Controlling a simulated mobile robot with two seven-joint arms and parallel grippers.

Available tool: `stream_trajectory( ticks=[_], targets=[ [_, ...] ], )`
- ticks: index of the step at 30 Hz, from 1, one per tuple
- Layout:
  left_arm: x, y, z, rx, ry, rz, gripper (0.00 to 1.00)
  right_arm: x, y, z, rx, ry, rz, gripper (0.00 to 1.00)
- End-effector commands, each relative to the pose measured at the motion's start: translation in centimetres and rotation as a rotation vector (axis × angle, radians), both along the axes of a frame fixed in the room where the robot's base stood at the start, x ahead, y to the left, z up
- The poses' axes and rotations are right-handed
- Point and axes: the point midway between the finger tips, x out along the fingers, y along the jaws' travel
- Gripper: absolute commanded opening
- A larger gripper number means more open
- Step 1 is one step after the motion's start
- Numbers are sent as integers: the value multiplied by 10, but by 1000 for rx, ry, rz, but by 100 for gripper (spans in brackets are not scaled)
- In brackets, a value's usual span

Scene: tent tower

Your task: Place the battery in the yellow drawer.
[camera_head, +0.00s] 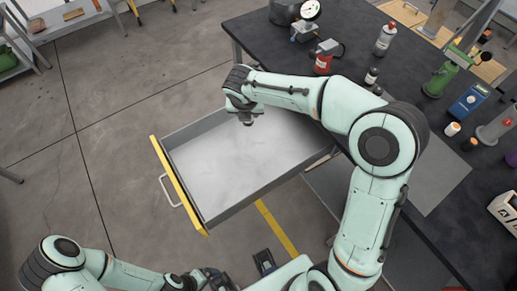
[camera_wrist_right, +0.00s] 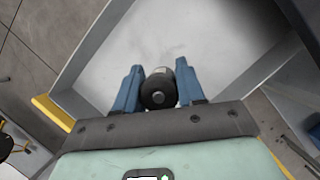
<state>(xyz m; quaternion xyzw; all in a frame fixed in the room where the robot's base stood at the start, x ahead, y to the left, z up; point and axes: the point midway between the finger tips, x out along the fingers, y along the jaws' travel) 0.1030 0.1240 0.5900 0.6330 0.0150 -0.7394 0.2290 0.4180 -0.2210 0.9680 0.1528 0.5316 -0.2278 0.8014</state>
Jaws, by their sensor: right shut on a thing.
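My right gripper (camera_head: 247,121) is over the open drawer with the yellow front (camera_head: 178,185). In the right wrist view, the blue fingers of this gripper (camera_wrist_right: 159,88) are shut on a dark, round-ended battery (camera_wrist_right: 158,92). The drawer's pale grey floor is behind and below the battery, and its yellow edge (camera_wrist_right: 52,110) shows at the left. The drawer looks empty. In the head view the battery is hidden or too small to make out under the gripper.
The dark worktable (camera_head: 255,35) is at the right of the drawer. It holds a spray can (camera_head: 385,39), a red canister (camera_head: 323,62), a green tool (camera_head: 440,78) and a blue box (camera_head: 468,101). The floor (camera_head: 110,100) left of the drawer is clear.

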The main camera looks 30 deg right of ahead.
Motion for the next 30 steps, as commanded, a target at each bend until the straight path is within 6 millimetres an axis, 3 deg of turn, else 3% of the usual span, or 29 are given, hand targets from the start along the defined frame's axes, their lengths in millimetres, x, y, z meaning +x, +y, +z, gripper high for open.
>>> stream_trajectory(
  ticks=[6, 14, 27, 30],
  targets=[
    [-5, 0, -12, 0, 6, 0, 95, 1, -6, 15, 1, 0, 299, 6],
    [-7, 0, -17, 0, 8, 1, 95, 1, -6, 16, -1, 3, 436, 6],
    [-16, 0, -44, 0, 18, 0, 95, 0, -6, -94, -1, 9, 441, 5],
    [-17, 0, -48, 0, 20, 1, 95, 1, -6, -111, -2, 7, 440, 5]
  ],
)
